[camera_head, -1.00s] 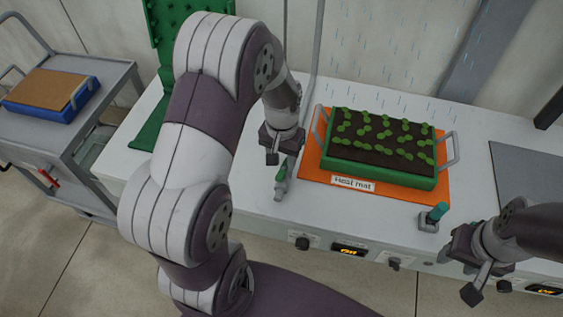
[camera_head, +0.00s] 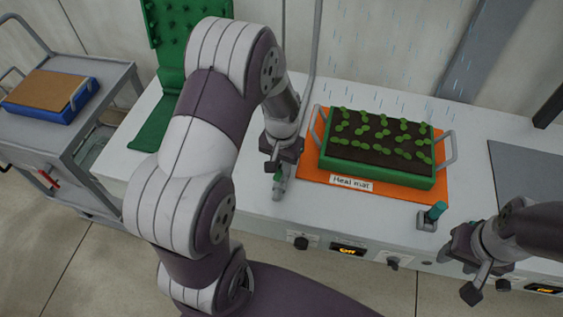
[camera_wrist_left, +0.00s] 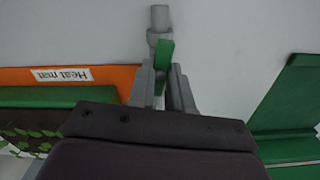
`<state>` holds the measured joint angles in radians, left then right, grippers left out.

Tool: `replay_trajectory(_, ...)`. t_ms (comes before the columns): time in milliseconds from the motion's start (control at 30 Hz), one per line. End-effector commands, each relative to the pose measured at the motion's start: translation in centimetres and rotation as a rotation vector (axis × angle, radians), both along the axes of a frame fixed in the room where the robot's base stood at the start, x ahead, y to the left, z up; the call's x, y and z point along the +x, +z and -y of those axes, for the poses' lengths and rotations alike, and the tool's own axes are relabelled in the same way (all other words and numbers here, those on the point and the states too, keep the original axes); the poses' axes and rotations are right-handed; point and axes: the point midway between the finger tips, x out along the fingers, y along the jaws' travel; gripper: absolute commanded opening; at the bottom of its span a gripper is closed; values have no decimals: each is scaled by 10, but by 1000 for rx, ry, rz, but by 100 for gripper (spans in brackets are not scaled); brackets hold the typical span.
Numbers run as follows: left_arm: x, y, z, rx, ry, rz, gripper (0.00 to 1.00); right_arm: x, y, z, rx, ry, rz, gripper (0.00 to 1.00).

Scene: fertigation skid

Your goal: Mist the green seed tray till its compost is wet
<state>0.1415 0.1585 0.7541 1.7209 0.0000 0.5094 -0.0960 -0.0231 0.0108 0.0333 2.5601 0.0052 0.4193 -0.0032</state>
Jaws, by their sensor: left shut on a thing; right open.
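The green seed tray (camera_head: 380,176) holds dark brown compost and rows of seedlings, and sits on an orange mat labelled "Heat mat" (camera_head: 312,176). Whether the compost is wet I cannot tell. Thin pale streaks of mist (camera_head: 400,70) show above and behind the tray. My left gripper (camera_head: 277,167) is left of the mat, shut on the green lever (camera_wrist_left: 165,60) of a grey valve (camera_wrist_left: 159,22). The lever shows between the fingers (camera_wrist_left: 170,88) in the left wrist view, roughly in line with the pipe. My right gripper (camera_head: 480,280) is open and empty at the lower right.
A teal-topped switch (camera_head: 433,214) stands by the bench's front edge. A display (camera_head: 348,249) on the front reads "Off". A grey panel (camera_head: 530,170) lies at the right.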

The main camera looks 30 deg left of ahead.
Motion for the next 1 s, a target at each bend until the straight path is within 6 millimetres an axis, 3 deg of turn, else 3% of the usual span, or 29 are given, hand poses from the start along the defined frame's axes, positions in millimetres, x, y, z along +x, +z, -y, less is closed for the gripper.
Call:
replay_trajectory(267,1,3,0,0,-165,2,0,0,12,0,0,0,0,45)
replay_trajectory(1000,2,4,0,2,-864,6,0,0,42,0,0,0,0,45)
